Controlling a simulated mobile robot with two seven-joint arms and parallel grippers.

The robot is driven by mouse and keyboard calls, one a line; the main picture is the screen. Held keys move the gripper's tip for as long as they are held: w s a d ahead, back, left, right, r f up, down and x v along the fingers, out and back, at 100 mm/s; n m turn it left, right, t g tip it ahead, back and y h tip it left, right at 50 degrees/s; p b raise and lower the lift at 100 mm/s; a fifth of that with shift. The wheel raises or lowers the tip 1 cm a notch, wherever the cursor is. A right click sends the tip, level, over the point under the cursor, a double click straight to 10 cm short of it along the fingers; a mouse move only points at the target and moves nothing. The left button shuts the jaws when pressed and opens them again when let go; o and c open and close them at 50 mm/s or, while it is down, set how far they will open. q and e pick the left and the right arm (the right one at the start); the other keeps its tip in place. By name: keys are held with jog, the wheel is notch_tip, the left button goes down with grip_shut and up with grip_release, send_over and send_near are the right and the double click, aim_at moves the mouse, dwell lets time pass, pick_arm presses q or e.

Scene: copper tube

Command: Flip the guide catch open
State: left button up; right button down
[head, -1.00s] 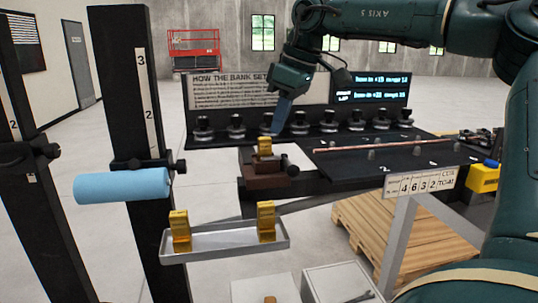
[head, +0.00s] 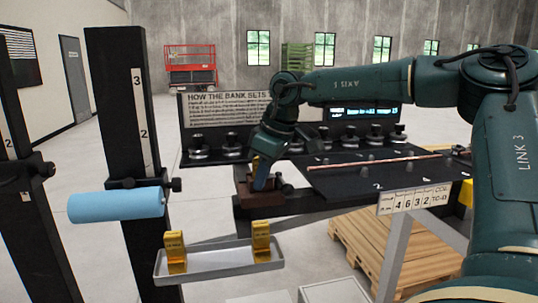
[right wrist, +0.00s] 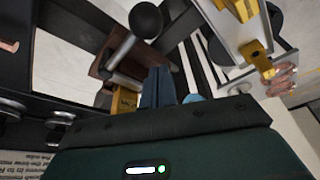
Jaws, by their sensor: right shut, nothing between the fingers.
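The brown guide block (head: 243,200) sits at the left end of the black bench, with a gold piece on it partly covered by my right gripper. In the right wrist view a lever with a black ball knob (right wrist: 146,20) stands out from the brown block (right wrist: 103,62); I take it for the guide catch. My right gripper (head: 262,184) is shut and empty, pointing down at the block. Its blue fingertips (right wrist: 158,86) are close beside the gold piece (right wrist: 124,98), below the knob in the picture. I cannot tell whether they touch. My left gripper is out of view.
A copper tube (head: 370,162) lies along the black bench (head: 330,184). A tray (head: 210,266) with gold pieces (head: 174,252) stands in front. A blue roll (head: 117,205) sits on a black post (head: 127,120) at left. A row of black knobs (head: 232,145) stands behind.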

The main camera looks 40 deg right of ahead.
pick_arm(q)
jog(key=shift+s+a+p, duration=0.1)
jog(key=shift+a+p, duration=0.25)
jog(key=shift+p, duration=0.3)
pick_arm(e)
jog(key=s+d, duration=0.1)
jog(key=s, duration=0.2)
jog(key=shift+s+d, duration=0.15)
jog(key=shift+d, duration=0.25)
